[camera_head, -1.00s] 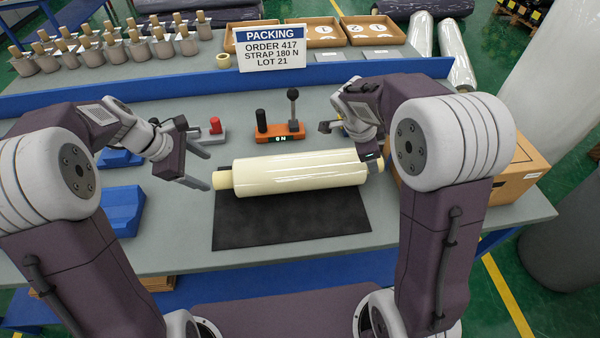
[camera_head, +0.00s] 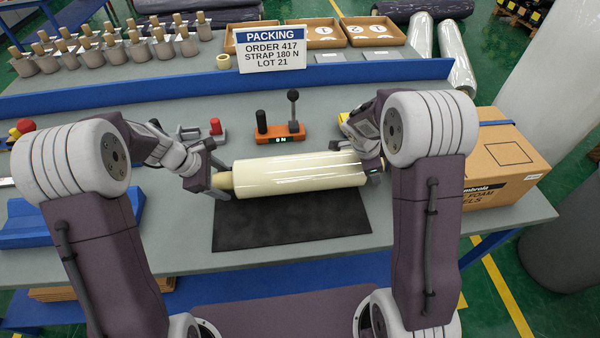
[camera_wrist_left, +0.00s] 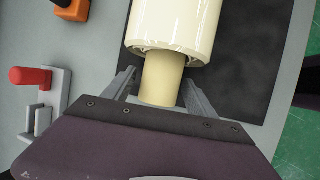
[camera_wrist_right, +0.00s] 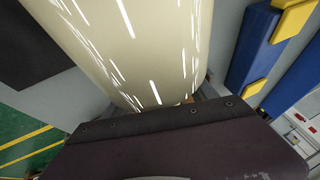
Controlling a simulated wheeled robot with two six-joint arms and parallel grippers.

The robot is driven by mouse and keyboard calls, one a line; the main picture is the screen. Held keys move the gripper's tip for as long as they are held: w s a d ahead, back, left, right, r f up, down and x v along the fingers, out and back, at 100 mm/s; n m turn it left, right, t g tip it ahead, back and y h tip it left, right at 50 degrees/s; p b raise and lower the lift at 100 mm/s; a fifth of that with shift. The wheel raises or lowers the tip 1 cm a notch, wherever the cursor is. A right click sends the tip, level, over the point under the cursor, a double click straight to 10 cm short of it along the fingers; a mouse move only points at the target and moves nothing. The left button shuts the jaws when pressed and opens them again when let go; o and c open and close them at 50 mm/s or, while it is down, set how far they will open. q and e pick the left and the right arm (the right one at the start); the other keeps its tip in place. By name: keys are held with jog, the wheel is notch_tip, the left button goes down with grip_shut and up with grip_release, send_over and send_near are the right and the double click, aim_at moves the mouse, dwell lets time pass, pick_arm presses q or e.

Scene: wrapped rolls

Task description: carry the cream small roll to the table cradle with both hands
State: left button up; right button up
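The cream small roll (camera_head: 300,174) lies sideways along the back of the dark mat (camera_head: 290,220). My left gripper (camera_head: 219,184) is at its left end. In the left wrist view its fingers (camera_wrist_left: 160,92) stand open on both sides of the tan core end (camera_wrist_left: 162,78), with gaps visible. My right gripper (camera_head: 372,166) is at the roll's right end. In the right wrist view the roll (camera_wrist_right: 135,45) covers most of the fingers, so their grip is hidden. A blue cradle (camera_head: 28,230) stands on the table at left, partly behind my left arm.
An orange device (camera_head: 279,134) with a black lever stands behind the roll. A grey fixture with a red knob (camera_head: 215,126) is near my left gripper. A cardboard box (camera_head: 505,160) stands at right. A packing sign (camera_head: 270,50) stands at the back. The mat's front is clear.

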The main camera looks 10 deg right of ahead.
pick_arm(q)
grip_shut()
pick_arm(e)
grip_shut()
